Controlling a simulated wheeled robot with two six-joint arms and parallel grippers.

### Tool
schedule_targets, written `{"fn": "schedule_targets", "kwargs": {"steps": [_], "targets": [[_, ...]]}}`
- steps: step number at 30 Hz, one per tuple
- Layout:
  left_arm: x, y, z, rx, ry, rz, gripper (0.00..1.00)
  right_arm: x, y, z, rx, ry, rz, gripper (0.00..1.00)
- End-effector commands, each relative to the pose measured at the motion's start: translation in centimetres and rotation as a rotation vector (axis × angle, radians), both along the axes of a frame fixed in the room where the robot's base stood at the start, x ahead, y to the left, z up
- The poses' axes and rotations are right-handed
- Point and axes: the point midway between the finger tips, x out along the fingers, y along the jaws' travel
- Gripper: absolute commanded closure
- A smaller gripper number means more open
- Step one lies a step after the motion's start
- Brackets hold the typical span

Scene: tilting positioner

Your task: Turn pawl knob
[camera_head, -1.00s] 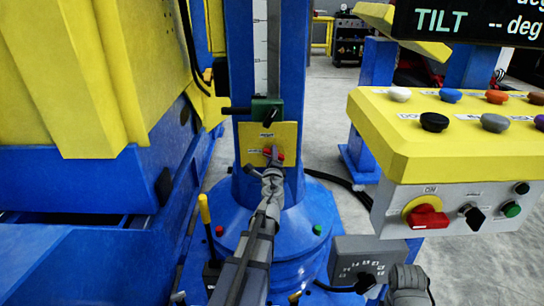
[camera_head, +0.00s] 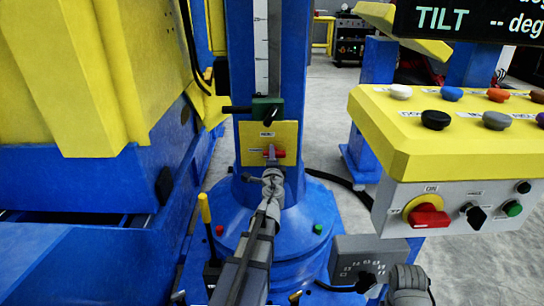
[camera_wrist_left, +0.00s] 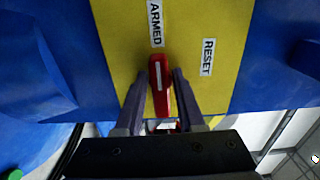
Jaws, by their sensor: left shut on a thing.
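The pawl knob is a red lever-like knob with a white line (camera_wrist_left: 160,84) on a yellow plate (camera_wrist_left: 205,15). In the left wrist view its line points up, roughly toward the ARMED label (camera_wrist_left: 156,22); the RESET label (camera_wrist_left: 208,57) is to the right. My left gripper (camera_wrist_left: 160,92) is shut on the knob, one finger on each side. In the head view the gripper (camera_head: 271,156) reaches the plate from below, and the red knob (camera_head: 279,154) shows partly behind it.
A green block with a black handle (camera_head: 267,110) sits just above the plate on the blue column (camera_head: 240,60). A yellow-handled lever (camera_head: 205,210) stands left of my forearm. A yellow button console (camera_head: 430,150) juts in at right. A grey box (camera_head: 357,255) is low down.

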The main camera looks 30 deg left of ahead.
Motion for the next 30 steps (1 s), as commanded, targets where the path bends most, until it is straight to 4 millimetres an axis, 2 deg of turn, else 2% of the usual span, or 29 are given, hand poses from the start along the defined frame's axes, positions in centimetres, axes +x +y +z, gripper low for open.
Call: {"fn": "schedule_targets", "kwargs": {"steps": [8, 9, 12, 23, 30], "targets": [[-0.1, 0.0, 0.0, -0.002, -0.001, 0.002, 1.0, 0.0, 0.0, 0.0, 0.0, 0.0, 0.0, 1.0], [-0.1, 0.0, 0.0, -0.002, -0.001, 0.002, 0.58, 0.0, 0.0, 0.0, 0.0, 0.0, 0.0, 1.0], [-0.1, 0.0, 0.0, -0.001, -0.001, 0.001, 0.46, 0.0, 0.0, 0.0, 0.0, 0.0, 0.0, 1.0], [-0.3, -0.2, 0.0, 0.0, 0.0, 0.0, 0.45, 0.0, 0.0, 0.0, 0.0, 0.0, 0.0, 1.0], [-2.7, -1.6, 0.0, 0.0, 0.0, -0.001, 0.45, 0.0, 0.0, 0.0, 0.0, 0.0, 0.0, 1.0]]}}
